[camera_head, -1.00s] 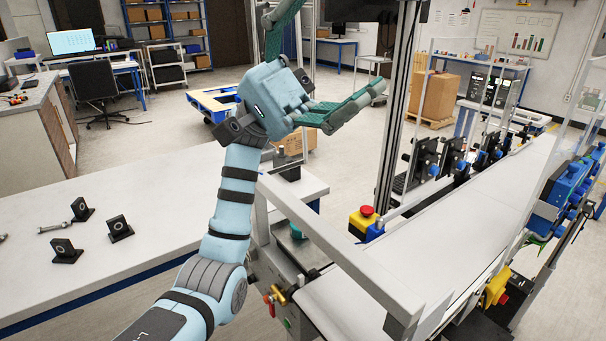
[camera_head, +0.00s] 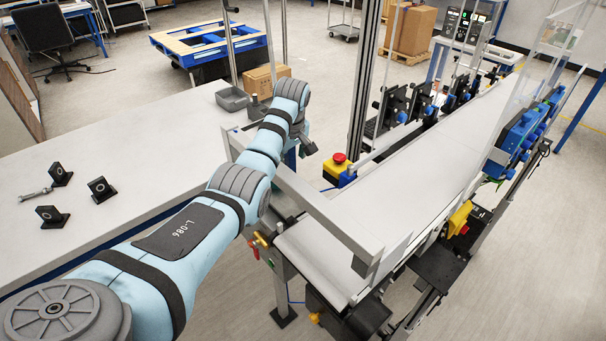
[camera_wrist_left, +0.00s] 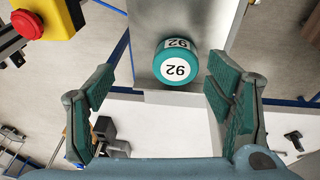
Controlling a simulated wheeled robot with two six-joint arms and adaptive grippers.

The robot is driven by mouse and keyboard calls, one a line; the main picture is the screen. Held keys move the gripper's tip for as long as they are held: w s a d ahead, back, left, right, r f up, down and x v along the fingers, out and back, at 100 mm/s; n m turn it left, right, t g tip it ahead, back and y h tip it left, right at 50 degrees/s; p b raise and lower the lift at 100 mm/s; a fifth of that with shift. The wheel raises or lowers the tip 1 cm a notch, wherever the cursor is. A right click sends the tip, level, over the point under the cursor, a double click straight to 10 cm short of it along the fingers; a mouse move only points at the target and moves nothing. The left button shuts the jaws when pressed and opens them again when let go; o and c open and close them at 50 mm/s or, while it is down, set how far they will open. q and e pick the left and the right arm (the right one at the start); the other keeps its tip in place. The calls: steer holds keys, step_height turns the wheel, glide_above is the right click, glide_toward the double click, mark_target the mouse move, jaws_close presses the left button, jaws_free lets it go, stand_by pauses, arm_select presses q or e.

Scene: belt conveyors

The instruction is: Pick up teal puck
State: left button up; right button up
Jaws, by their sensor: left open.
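The teal puck (camera_wrist_left: 177,64) has a white top and a white side label, both marked 92. It shows in the left wrist view on a grey metal surface, near that surface's end. My left gripper (camera_wrist_left: 165,95) is open, with one green-padded finger on each side of the picture. The puck is in line with the gap between the fingers, beyond their tips and not touched. My right gripper is not in view.
A red emergency stop on a yellow box (camera_head: 338,163) stands beside the conveyor belt (camera_head: 425,170). A metal rail (camera_head: 320,215) runs along the belt's near end. The white table (camera_head: 130,160) at left holds several black blocks and a grey bin (camera_head: 232,97).

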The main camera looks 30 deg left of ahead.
arm_select(q)
steer(key=shift+s+a+r+g+y, duration=0.15)
steer(key=shift+s+a+r, duration=0.1)
steer(key=shift+a, duration=0.15)
steer(key=shift+s+a+r+g+y, duration=0.1)
steer(key=shift+a+r+g+y, duration=0.1)
steer(key=shift+a, duration=0.15)
steer(key=shift+s+a+f, duration=0.1)
steer(key=shift+a+f, duration=0.05)
steer(key=shift+a, duration=0.1)
steer(key=x, duration=0.7)
steer(key=shift+s+d+b, duration=0.15)
steer(key=shift+b, duration=0.2)
steer(key=shift+d, duration=0.1)
steer(key=c, duration=1.3)
